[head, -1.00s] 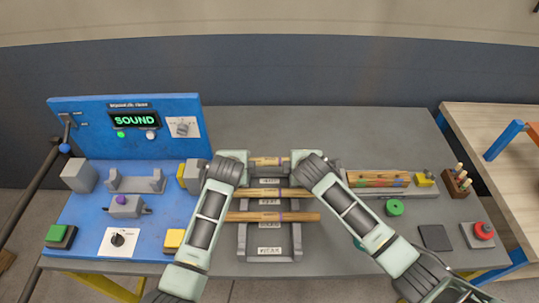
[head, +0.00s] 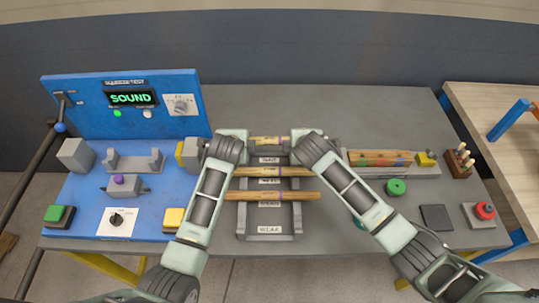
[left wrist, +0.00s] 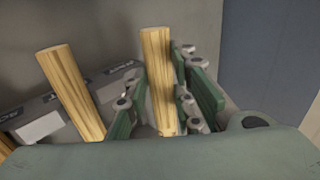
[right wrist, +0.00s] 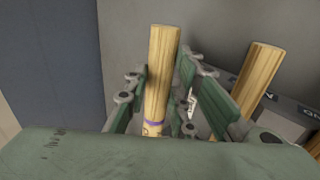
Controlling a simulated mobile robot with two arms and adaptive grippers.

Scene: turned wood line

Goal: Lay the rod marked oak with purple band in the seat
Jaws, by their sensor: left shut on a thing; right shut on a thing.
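A light wood rod (head: 268,140) lies across the far end of the grey labelled rack (head: 242,222). My left gripper (head: 233,145) is shut on its left part, and the left wrist view shows the rod (left wrist: 158,75) between the fingers. My right gripper (head: 306,146) is shut on its right part. The right wrist view shows a purple band (right wrist: 152,122) on this rod. Whether it is clear of the rack is hard to tell. On the blue panel, a grey two-post cradle (head: 135,162) stands empty. The oak marking is not readable.
Two more rods, a middle one (head: 272,171) and a nearer one (head: 272,196), lie across the rack close by. A blue test panel reading SOUND (head: 131,98) stands left.

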